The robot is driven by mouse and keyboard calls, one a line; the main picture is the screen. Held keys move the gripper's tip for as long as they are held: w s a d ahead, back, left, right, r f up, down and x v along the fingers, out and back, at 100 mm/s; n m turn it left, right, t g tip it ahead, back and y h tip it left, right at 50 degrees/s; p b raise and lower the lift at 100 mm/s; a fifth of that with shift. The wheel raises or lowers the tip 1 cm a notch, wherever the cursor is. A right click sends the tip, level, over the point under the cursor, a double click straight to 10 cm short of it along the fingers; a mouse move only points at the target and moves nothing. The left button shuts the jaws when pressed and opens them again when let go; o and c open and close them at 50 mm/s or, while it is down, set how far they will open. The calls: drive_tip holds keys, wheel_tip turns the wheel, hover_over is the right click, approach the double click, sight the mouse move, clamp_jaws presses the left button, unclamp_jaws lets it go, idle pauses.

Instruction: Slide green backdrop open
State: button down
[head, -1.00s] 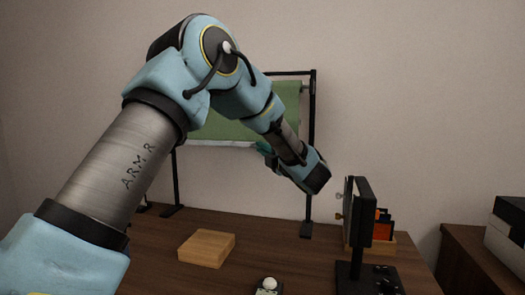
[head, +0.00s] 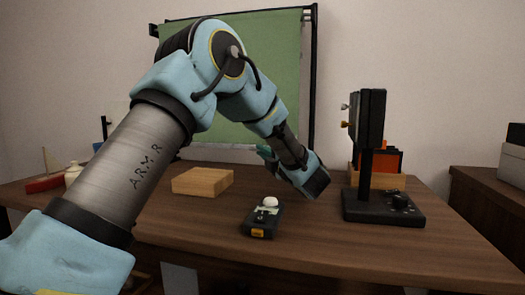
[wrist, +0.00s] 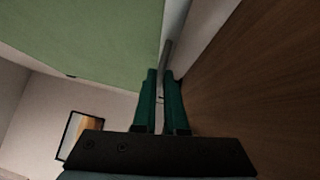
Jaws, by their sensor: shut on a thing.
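The green backdrop (head: 272,75) hangs from a dark stand at the back of the table, partly hidden behind my arm. It is drawn down to near the table top, with a pale strip along its bottom edge. My gripper (head: 264,152) is at that bottom edge, right of the backdrop's middle. In the wrist view the green cloth (wrist: 85,35) fills the upper left. There the two teal fingers of my gripper (wrist: 160,85) are closed on the bottom bar of the backdrop (wrist: 168,52). The exact contact is dim.
A wooden block (head: 202,182) and a small black device with a white ball (head: 262,218) lie on the table (head: 320,235). A black panel on a post (head: 368,140) stands at the right, before a box with orange items (head: 387,160). A dark cabinet (head: 490,195) is far right.

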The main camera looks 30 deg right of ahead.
drive_tip(key=shift+f, duration=0.5)
drive_tip(key=c, duration=1)
unclamp_jaws()
drive_tip(key=shift+r, duration=0.1)
drive_tip(key=shift+r, duration=0.1)
wheel_tip(320, 180, up, 10)
drive_tip(key=shift+f+p, duration=0.1)
drive_tip(key=shift+p, duration=0.6)
